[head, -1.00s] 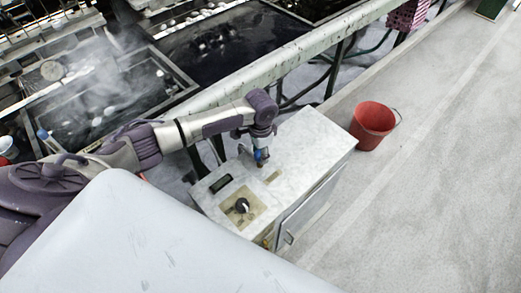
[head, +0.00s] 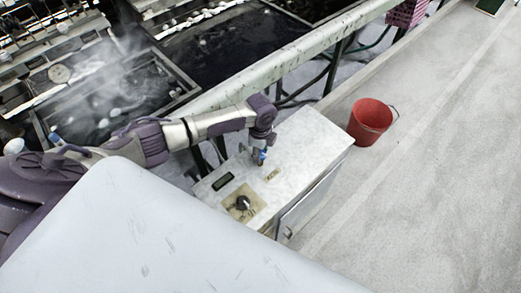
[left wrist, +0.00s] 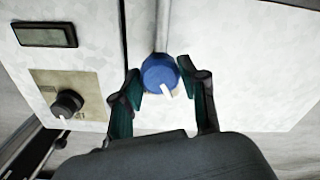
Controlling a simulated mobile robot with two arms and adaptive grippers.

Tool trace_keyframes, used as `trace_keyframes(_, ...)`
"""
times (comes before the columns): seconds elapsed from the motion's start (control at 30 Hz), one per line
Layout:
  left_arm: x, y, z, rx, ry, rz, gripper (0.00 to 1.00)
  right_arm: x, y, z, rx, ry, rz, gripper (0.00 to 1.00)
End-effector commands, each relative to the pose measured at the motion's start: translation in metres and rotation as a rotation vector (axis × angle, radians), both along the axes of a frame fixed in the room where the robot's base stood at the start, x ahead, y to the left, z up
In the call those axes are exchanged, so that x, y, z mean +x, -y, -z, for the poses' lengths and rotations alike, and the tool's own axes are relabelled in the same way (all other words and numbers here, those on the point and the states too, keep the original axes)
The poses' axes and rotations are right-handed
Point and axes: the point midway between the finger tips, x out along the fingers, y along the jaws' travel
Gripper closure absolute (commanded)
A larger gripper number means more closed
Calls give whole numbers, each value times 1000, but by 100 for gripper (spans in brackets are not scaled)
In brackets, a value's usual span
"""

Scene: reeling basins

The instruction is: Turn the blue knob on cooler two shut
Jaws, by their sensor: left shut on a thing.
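The blue knob (left wrist: 158,73) sits on top of a pale metal cooler (left wrist: 230,50), which also shows in the head view (head: 310,135). The knob has a white pointer and stands beside a grey pipe. My left gripper (left wrist: 162,92) is shut on the blue knob, with one finger on each side. In the head view the left gripper (head: 258,155) comes down on the cooler top and hides most of the knob; a bit of blue shows. My right gripper is in neither view.
A black knob (head: 242,203) on a tan plate and a dark display (head: 222,181) are on the cooler top. A red bucket (head: 369,122) stands on the floor right of the cooler. Steaming basins (head: 110,90) lie behind a rail (head: 290,55).

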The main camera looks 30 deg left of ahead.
Motion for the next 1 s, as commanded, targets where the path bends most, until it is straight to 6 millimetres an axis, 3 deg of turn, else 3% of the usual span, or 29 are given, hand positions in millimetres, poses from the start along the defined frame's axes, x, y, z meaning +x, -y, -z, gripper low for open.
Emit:
trace_keyframes(0.5,0,1,-1,-2,2,409,92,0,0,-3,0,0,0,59)
trace_keyframes(1.0,0,1,-1,-2,3,536,92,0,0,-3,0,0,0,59)
